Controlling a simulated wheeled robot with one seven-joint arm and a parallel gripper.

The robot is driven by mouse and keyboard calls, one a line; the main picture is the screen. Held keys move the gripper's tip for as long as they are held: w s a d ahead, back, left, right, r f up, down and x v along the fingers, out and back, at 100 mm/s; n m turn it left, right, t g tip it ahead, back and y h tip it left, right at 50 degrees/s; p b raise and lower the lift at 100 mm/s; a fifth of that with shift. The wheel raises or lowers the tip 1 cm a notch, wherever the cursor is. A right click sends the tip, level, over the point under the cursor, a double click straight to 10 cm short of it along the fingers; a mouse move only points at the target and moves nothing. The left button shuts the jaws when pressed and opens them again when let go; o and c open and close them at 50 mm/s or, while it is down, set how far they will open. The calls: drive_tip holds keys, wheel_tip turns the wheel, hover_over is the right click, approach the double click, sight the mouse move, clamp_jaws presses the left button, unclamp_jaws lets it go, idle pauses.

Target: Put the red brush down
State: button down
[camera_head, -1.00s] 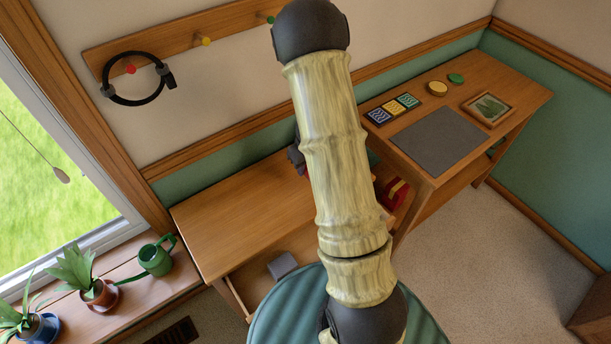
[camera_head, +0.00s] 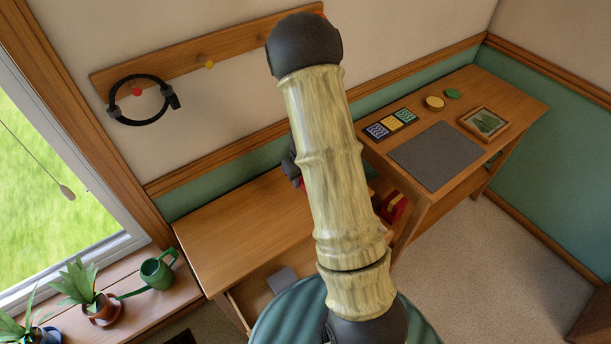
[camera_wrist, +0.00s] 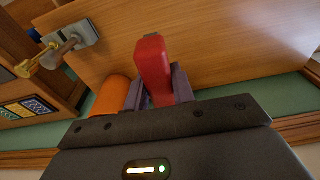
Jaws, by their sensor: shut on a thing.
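The red brush (camera_wrist: 152,62) is clamped between the two grey fingers of my gripper (camera_wrist: 158,88) in the wrist view. Its rounded red end points away from the gripper, over the brown wooden desk top (camera_wrist: 220,45). I cannot tell whether the brush touches the wood. In the head view my arm hides most of the gripper and brush. Only a dark part of the gripper (camera_head: 290,168) shows at the arm's left edge, above the low wooden desk (camera_head: 235,225).
An orange rounded thing (camera_wrist: 109,97) lies close beside the gripper. A grey block with a yellow piece (camera_wrist: 68,48) is further left. In the head view, a higher table (camera_head: 500,98) stands right, with a red thing (camera_head: 394,207) below its edge. The low desk's left part is bare.

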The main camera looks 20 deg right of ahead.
drive_tip(key=s+a+r+m+p, duration=0.1)
drive_tip(key=a+r+p, duration=0.6)
drive_tip(key=p, duration=0.9)
drive_tip(key=shift+a+r+m, duration=0.3)
drive_tip(key=shift+a+m, duration=0.2)
drive_tip(key=shift+a, duration=0.65)
